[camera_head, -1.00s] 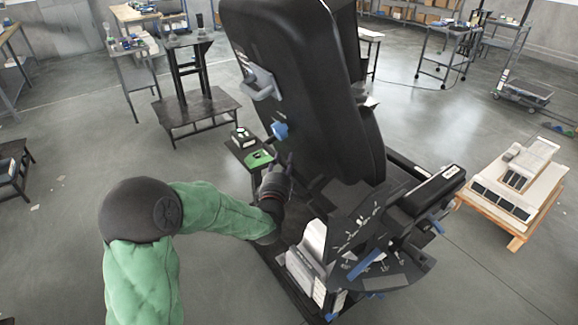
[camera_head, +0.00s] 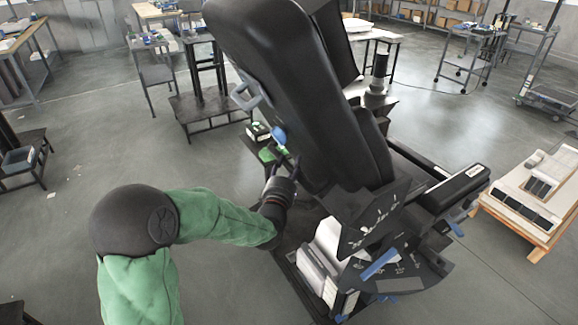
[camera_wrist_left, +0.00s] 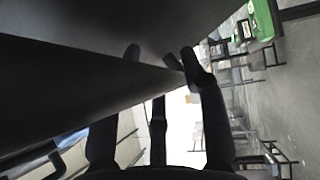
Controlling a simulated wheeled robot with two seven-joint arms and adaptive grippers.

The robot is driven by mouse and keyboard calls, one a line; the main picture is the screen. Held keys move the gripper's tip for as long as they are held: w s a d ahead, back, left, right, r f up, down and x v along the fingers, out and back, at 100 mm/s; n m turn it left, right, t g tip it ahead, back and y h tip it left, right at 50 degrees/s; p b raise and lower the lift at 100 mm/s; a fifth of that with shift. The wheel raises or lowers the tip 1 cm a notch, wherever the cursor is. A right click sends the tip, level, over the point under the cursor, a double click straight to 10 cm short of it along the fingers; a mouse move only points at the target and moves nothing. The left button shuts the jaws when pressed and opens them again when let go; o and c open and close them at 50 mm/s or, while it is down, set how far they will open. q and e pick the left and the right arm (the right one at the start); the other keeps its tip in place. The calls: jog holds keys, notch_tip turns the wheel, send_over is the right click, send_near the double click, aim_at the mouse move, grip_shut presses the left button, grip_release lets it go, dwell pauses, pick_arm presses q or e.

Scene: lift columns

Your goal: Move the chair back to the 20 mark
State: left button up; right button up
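The black chair back (camera_head: 300,95) leans to the left in the head view. A grey handle (camera_head: 246,97) and a blue knob (camera_head: 279,136) are on its left side. At the chair's lower right is a dark plate with white scale marks (camera_head: 400,262) and a blue strip (camera_head: 380,263); its numbers are too small to read. My left gripper (camera_head: 284,166) is at the chair back's lower left edge. In the left wrist view its fingers (camera_wrist_left: 163,62) are apart beside the dark panel (camera_wrist_left: 80,85); contact is unclear. My right gripper is not in view.
A low dark stand (camera_head: 205,108) is behind the chair to the left. A wooden table with pale panels (camera_head: 530,195) is at the right. A small table with a green item (camera_head: 268,153) is just behind my left gripper. Open floor lies at the left.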

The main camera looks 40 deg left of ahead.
pick_arm(q)
jog(key=shift+s, duration=0.15)
jog(key=shift+s+d, duration=0.1)
jog(key=shift+s, duration=0.15)
jog(key=v, duration=1.1)
jog(key=shift+s+f, duration=0.1)
jog(key=shift+f, duration=0.05)
dwell(0.5)
jog(key=w+d+f+m+g+h, duration=0.1)
jog(key=d+f+m+g+h, duration=0.2)
jog(key=f, duration=0.5)
jog(key=w+d+f+m+g+h+p, duration=0.1)
jog(key=d+f+m+g+h, duration=0.1)
jog(key=d+f+m, duration=0.45)
jog(key=w+d+f+m+g+h, duration=0.1)
jog(key=d+f+g+h, duration=0.1)
jog(key=f, duration=0.7)
jog(key=s+d+f+m+g+h+p, duration=0.1)
jog(key=s+d+f+m+g+h, duration=0.3)
jog(key=s+d+f+m+g, duration=0.6)
jog(key=s+d+f+m, duration=0.1)
jog(key=s+d+f, duration=0.5)
jog(key=f, duration=0.3)
jog(key=shift+s+h, duration=0.3)
jog(key=shift+s, duration=0.05)
